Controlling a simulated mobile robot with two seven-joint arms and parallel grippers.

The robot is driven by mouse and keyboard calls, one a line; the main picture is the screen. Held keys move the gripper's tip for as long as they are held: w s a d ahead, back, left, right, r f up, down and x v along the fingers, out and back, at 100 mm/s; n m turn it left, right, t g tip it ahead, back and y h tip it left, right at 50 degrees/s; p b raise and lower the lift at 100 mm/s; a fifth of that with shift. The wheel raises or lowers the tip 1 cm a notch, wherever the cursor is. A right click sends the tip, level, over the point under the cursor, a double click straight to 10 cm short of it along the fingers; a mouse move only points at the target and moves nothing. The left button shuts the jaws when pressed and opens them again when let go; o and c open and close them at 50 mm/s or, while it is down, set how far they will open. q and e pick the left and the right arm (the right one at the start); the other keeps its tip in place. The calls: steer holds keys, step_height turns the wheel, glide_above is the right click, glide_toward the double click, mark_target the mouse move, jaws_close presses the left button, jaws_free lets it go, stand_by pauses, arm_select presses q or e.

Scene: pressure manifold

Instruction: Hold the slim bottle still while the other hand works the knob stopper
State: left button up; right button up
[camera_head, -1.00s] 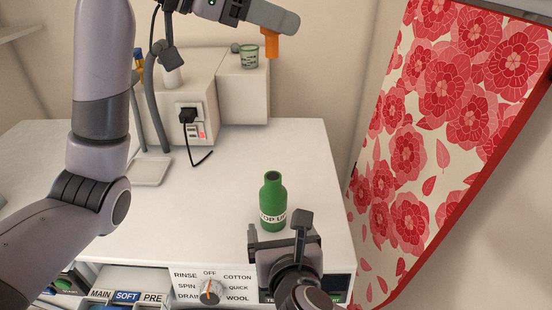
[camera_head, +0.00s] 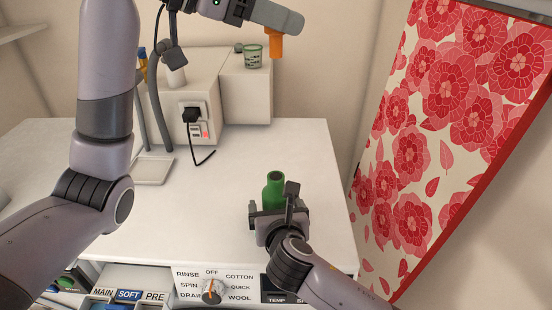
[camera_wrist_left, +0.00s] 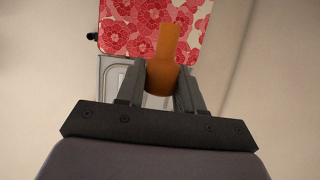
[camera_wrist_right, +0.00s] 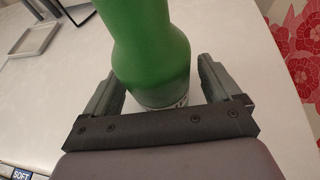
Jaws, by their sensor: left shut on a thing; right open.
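The slim green bottle (camera_head: 273,190) stands upright on the white worktop, its dark mouth open at the top. My right gripper (camera_head: 278,212) is open, with its fingers on either side of the bottle's lower body; in the right wrist view the bottle (camera_wrist_right: 146,50) rises between the two fingers, and the label is mostly hidden. My left gripper (camera_head: 279,27) is high above the back of the worktop, shut on the orange knob stopper (camera_head: 276,44). The stopper also shows between the fingers in the left wrist view (camera_wrist_left: 164,66).
A shallow tray (camera_head: 153,171) lies left. The floral ironing board (camera_head: 435,130) leans at right. The worktop's middle is clear.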

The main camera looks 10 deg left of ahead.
steer(key=c, duration=1.1)
arm_select(q)
steer(key=shift+f, duration=0.1)
steer(key=shift+f, duration=12.6)
